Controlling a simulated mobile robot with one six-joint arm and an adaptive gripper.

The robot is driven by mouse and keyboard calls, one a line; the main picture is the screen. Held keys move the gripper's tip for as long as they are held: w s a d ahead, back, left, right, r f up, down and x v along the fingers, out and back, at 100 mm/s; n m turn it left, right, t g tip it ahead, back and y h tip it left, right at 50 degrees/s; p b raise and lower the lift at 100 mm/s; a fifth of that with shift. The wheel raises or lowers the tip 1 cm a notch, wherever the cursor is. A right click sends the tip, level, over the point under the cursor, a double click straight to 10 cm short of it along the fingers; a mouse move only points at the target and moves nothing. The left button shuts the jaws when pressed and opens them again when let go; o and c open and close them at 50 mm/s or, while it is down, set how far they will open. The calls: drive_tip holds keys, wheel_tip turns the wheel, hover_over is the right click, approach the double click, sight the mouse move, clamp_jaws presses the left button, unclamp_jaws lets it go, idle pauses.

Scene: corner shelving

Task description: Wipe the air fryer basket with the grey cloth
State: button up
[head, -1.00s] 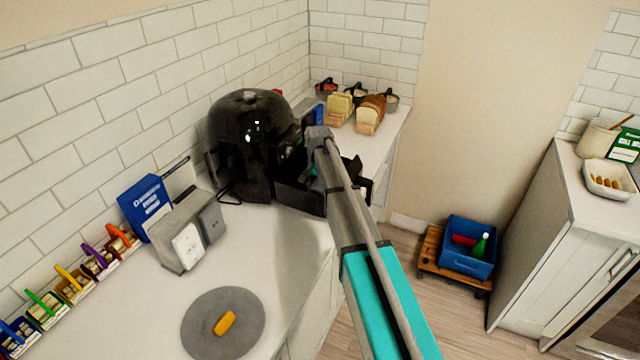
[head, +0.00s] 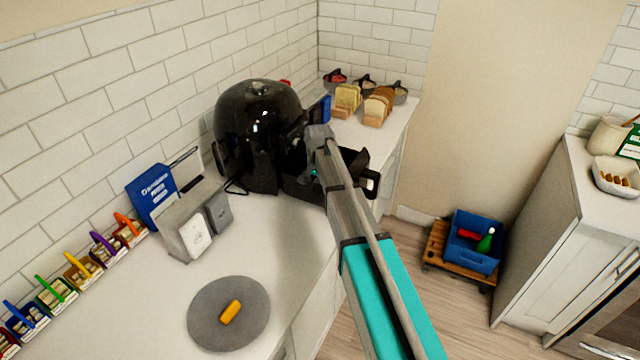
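The black air fryer (head: 258,125) stands on the counter against the tiled wall. Its basket (head: 356,160) is pulled out toward the right, with the handle at its right end near the counter's front edge. My arm reaches across the basket from the lower right and covers much of it. My gripper (head: 314,172) is at or over the basket, mostly hidden behind my own wrist; its fingers cannot be made out. I cannot make out the grey cloth in this view.
A round grey mat (head: 205,318) with a yellow item (head: 230,312) lies on the front counter. A grey box-like holder (head: 180,230) stands left of the fryer. Bread slices (head: 378,106) and small bowls fill the back corner. A blue crate (head: 473,243) sits on the floor.

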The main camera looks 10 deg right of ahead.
drive_tip(key=shift+s+a, duration=0.35)
drive_tip(key=shift+s, duration=0.1)
drive_tip(key=shift+w+d, duration=0.1)
drive_tip(key=shift+w, duration=0.05)
drive_tip(key=shift+w+d+f, duration=0.1)
drive_tip(key=shift+w+d, duration=0.65)
drive_tip(key=shift+w, duration=0.3)
drive_tip(key=shift+w+d+r, duration=0.1)
drive_tip(key=shift+w+d, duration=0.7)
drive_tip(key=shift+w, duration=0.2)
drive_tip(key=shift+w+d+f, duration=0.1)
drive_tip(key=shift+w+d, duration=0.65)
drive_tip(key=shift+w, duration=0.3)
drive_tip(key=shift+s, duration=0.1)
drive_tip(key=shift+s+a, duration=0.3)
drive_tip(key=shift+c, duration=0.5)
drive_tip(key=shift+s+a, duration=0.7)
drive_tip(key=shift+s, duration=0.25)
drive_tip(key=shift+s+a, duration=0.7)
drive_tip(key=shift+s, duration=0.25)
drive_tip(key=shift+s+a, duration=0.7)
drive_tip(key=shift+s, duration=0.25)
drive_tip(key=shift+w+d, duration=0.1)
drive_tip(key=shift+w, duration=0.05)
drive_tip(key=shift+w+d, duration=0.6)
drive_tip(key=shift+w, duration=0.15)
drive_tip(key=shift+w+d, duration=0.55)
drive_tip(key=shift+w, duration=0.2)
